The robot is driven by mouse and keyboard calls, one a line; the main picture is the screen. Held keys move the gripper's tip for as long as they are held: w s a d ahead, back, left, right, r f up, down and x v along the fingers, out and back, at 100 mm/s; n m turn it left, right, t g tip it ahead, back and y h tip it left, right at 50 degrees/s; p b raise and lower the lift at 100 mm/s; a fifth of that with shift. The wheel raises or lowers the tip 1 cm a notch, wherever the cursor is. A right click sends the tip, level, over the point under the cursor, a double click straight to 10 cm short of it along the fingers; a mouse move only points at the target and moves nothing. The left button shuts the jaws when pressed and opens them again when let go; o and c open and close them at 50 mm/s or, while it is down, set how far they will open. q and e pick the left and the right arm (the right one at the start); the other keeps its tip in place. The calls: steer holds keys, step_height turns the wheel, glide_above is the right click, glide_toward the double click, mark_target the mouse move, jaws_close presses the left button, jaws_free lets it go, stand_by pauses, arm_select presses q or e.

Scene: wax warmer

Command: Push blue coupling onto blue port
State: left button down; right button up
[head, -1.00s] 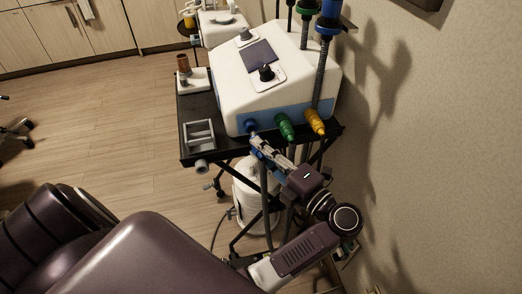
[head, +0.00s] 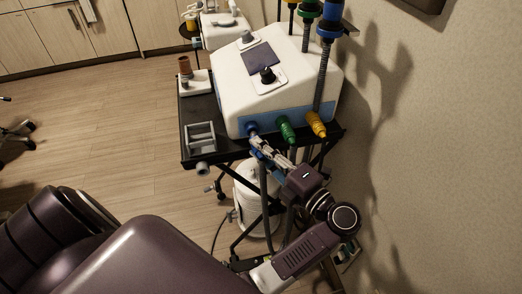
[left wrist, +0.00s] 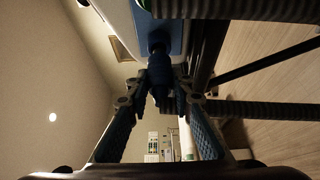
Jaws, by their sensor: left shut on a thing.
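My left gripper (head: 257,142) is in front of the white machine (head: 285,80), at the left end of its blue lower strip. It is shut on the blue coupling (left wrist: 160,72), which sits between the two fingers in the left wrist view. The coupling also shows as a small blue piece (head: 252,129) in the head view. Its far end meets the dark area of the blue port (left wrist: 157,42) on the machine's face. The port is mostly hidden behind the coupling, and I cannot tell how deep the coupling sits. My right gripper is not in view.
A green coupling (head: 287,129) and a yellow coupling (head: 317,124) stick out to the right on the same face. The machine stands on a black cart (head: 195,120) with a grey rack (head: 201,137). A white canister (head: 246,190) is below. The wall is close at right.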

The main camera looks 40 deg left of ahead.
arm_select(q)
steer(key=shift+d, duration=0.15)
steer(key=shift+d+f, duration=0.1)
stand_by(0.3)
steer(key=shift+w+a, duration=0.2)
steer(key=shift+a, duration=0.05)
steer(key=shift+w+a, duration=0.2)
steer(key=shift+w, duration=0.05)
steer(key=shift+w+a, duration=0.1)
steer(key=shift+a, duration=0.05)
steer(key=shift+w+a, duration=0.35)
steer(key=shift+a, duration=0.1)
steer(key=shift+r, duration=0.2)
stand_by(0.5)
